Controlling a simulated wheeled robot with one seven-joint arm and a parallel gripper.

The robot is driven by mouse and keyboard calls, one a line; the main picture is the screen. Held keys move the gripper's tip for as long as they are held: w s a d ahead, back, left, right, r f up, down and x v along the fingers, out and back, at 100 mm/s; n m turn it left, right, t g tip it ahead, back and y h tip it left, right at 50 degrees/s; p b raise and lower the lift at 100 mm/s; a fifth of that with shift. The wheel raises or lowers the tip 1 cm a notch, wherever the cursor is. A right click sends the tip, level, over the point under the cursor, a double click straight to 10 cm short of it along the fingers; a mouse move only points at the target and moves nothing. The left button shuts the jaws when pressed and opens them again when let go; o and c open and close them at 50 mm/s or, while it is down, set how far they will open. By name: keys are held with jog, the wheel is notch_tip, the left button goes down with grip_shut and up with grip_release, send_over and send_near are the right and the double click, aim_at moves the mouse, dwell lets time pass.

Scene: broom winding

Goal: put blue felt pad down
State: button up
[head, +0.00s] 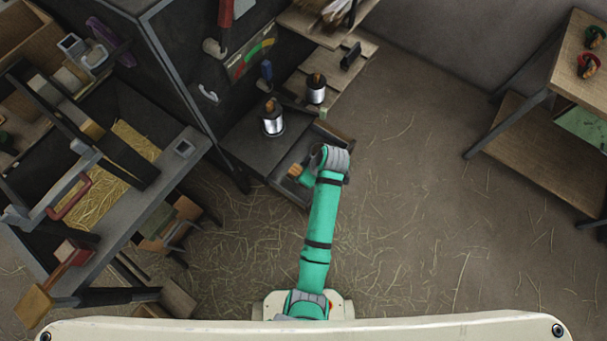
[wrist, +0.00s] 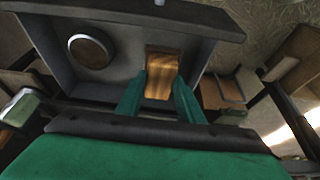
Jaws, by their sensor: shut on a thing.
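My gripper (wrist: 160,77) is shut on a brown, wood-like block (wrist: 163,63) in the wrist view, one teal finger on each side of it. No blue felt shows on the block; I cannot tell whether it is the back of the blue felt pad. The block is at or over a grey open drawer (wrist: 113,24), and I cannot tell whether it touches the drawer floor. In the head view a small orange-brown piece (head: 295,171) shows at the end of my arm, by the drawer (head: 298,152). The gripper's fingers are not clear there.
A round metal disc (wrist: 91,51) lies in the drawer, left of the block. Two metal spools (head: 272,123) (head: 316,92) stand on the bench behind the drawer. A straw-covered workbench (head: 150,225) is at left, a wooden table (head: 571,60) at right. Open floor (head: 420,220) lies between.

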jog(key=shift+w+f, duration=0.2)
jog(key=shift+f, duration=0.05)
jog(key=shift+w+f, duration=0.15)
jog(key=shift+f, duration=1.6)
jog(key=o, duration=1)
jog(key=shift+d+f, duration=0.1)
jog(key=shift+c, duration=0.2)
